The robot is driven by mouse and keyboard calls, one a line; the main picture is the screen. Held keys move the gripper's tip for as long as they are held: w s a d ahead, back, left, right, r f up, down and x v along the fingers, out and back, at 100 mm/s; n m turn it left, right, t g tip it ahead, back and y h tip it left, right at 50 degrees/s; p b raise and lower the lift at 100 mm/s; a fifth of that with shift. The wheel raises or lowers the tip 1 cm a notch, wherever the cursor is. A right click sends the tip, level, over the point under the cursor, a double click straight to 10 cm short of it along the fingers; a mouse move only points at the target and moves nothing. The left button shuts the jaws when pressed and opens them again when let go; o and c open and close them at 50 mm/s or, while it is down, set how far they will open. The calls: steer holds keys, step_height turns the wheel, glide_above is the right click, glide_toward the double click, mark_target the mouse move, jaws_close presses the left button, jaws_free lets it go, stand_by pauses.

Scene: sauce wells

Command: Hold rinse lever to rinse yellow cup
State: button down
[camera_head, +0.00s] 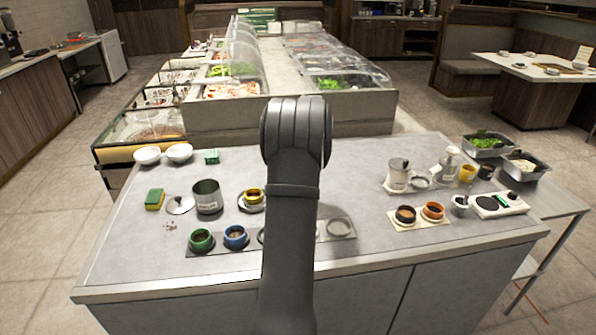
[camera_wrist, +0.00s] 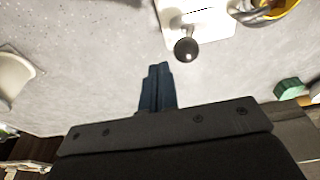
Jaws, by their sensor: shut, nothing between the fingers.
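The yellow cup (camera_head: 253,193) stands left of my arm in the head view, on a pale round-edged base. Its yellow rim and part of its inside also show at the top right of the wrist view (camera_wrist: 288,12). The rinse lever's black ball knob (camera_wrist: 186,50) stands out from a white base plate (camera_wrist: 205,22) beside the cup. My gripper (camera_wrist: 157,68) is shut and empty, with its fingertips just short of the knob and a little to its left in the picture. A gap shows between them. My arm hides the gripper and lever in the head view.
A rack with green (camera_head: 201,240) and blue (camera_head: 235,237) cups is in front. A jug (camera_head: 398,176) and sauce cups (camera_head: 432,211) stand right. A green block (camera_wrist: 288,88) sits near the edge.

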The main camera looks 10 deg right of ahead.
steer(key=shift+f, duration=0.1)
steer(key=shift+a+f, duration=1.95)
steer(key=shift+f, duration=0.05)
steer(key=shift+d, duration=0.1)
stand_by(1.6)
steer(key=shift+d, duration=2.4)
step_height(320, 180, up, 8)
